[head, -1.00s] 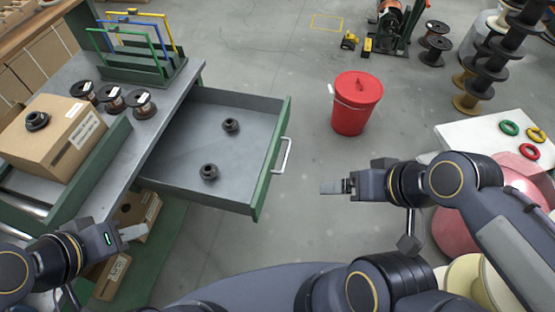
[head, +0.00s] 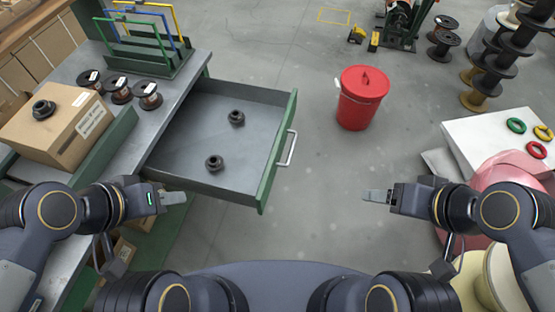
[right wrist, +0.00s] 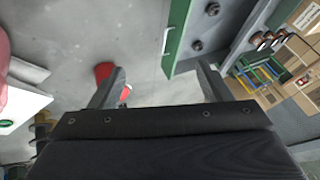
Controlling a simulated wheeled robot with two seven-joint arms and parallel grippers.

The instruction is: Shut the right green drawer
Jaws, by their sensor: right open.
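The green drawer (head: 278,150) stands pulled out from the workbench, with a grey inside and a pale bar handle (head: 287,148) on its front. Two dark round parts lie in it, one farther back (head: 236,118) and one nearer (head: 214,162). In the right wrist view the drawer front (right wrist: 176,38) is at upper middle. My right gripper (head: 375,196) is to the right of the drawer front, apart from the handle. In the wrist view (right wrist: 160,85) its fingers are wide apart and empty. My left gripper (head: 175,198) is near the drawer's near-left side; its finger gap cannot be made out.
A red bin (head: 360,97) stands on the floor beyond the drawer. The bench (head: 185,95) holds copper spools (head: 120,90), a cardboard box (head: 70,120) and a coloured rack (head: 150,55). A white table (head: 480,135) with rings is at right. Floor between drawer and right gripper is clear.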

